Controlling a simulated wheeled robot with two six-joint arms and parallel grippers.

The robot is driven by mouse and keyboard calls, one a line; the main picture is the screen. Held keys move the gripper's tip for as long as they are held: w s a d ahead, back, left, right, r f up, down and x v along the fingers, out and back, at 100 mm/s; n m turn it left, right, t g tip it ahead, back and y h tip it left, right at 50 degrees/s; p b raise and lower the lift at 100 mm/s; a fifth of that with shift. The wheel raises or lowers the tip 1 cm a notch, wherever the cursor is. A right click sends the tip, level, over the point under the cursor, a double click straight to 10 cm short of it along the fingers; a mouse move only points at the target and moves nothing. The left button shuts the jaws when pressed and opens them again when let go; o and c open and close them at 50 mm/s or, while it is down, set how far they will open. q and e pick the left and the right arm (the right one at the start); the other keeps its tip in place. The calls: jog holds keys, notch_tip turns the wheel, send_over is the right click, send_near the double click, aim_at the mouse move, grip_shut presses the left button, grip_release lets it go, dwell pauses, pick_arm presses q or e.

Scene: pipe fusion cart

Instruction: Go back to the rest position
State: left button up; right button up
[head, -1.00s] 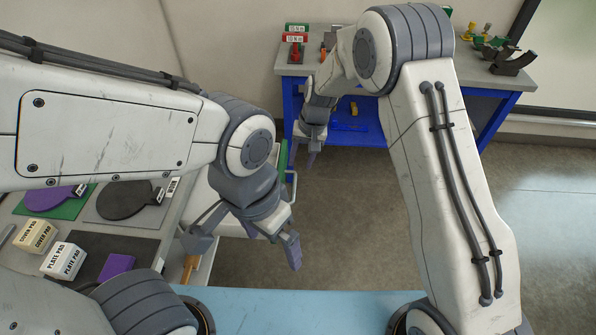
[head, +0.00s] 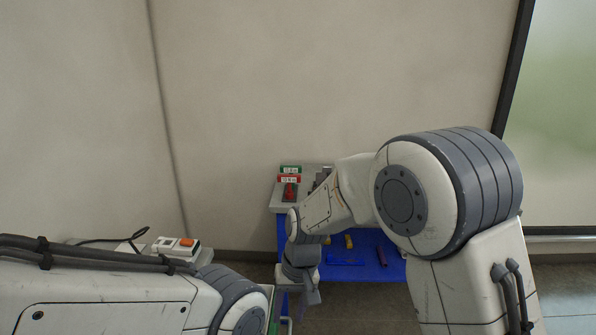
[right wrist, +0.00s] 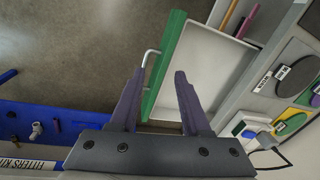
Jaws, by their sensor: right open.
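My right gripper (head: 312,297) hangs in front of the blue cart in the head view, its fingers pointing down. I cannot tell the exact gap between fingers and drawer. My left arm crosses the lower left of the head view; its gripper is out of the picture.
The blue cart (head: 350,262) stands against the wall, with a red item (head: 289,188) and signs on its grey top. Round pads (right wrist: 283,75) lie on a grey bench. Open floor (right wrist: 75,60) shows between.

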jog(key=s+d+r+n, duration=0.1)
jog(key=s+d+r, duration=0.1)
jog(key=s, duration=0.5)
jog(key=s+d+r+n, duration=0.2)
jog(key=s, duration=0.6)
jog(key=s+d+r+n, duration=0.2)
jog(key=s, duration=0.6)
jog(key=shift+d+r+h, duration=0.3)
jog(key=shift+d+h, duration=0.1)
